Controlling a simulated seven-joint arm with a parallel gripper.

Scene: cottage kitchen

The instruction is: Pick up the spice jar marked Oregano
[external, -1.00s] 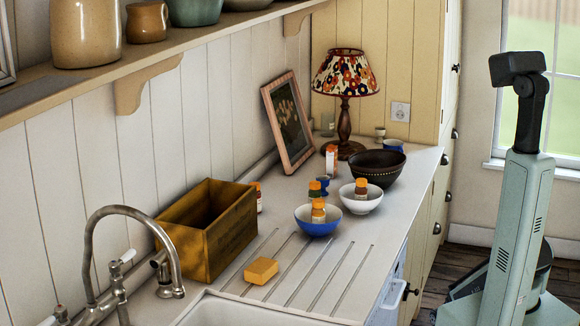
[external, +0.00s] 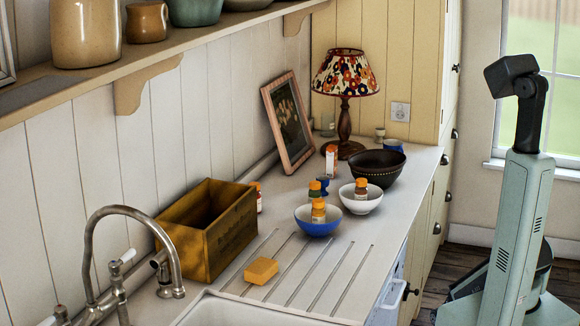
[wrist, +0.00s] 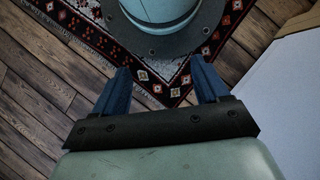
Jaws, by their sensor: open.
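Several spice jars with orange caps stand on the counter, their labels too small to read, so I cannot tell which is Oregano. One jar (external: 318,212) is in the blue bowl (external: 318,228). Another jar (external: 361,190) is in the white bowl (external: 360,205). A dark jar (external: 314,190) is behind the blue bowl, its lower part hidden. A pale jar (external: 331,163) stands near the lamp, and one (external: 258,198) is partly hidden behind the wooden crate. My gripper (wrist: 160,68) is open and empty above the floor, away from the counter; I cannot make it out in the external view.
The wooden crate (external: 232,238), a yellow sponge (external: 260,271), the tap (external: 130,215) and the sink are at the near left. A black bowl (external: 376,170), the lamp (external: 345,78) and a leaning picture (external: 287,122) are farther back. The grooved drainer (external: 318,275) is mostly clear.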

